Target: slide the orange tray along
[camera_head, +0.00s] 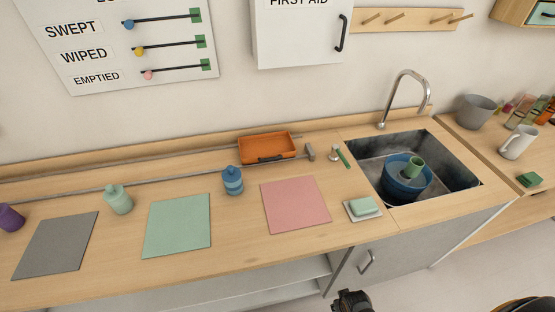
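The orange tray (267,148) is a shallow open box with a dark handle on its front. It sits at the back of the wooden counter on a long metal rail (150,182), near the rail's right end. It looks empty. A dark gripper part (351,302), seemingly my left, shows at the bottom edge, well in front of the counter and far from the tray. Its fingers are mostly cut off, so open or shut is unclear. My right gripper cannot be made out.
A grey stopper block (310,152) and a green-handled brush (341,156) lie just right of the tray. A blue bottle (232,180) and a pink mat (295,204) stand in front. The sink (455,150) holds a blue bowl. The rail left of the tray is clear.

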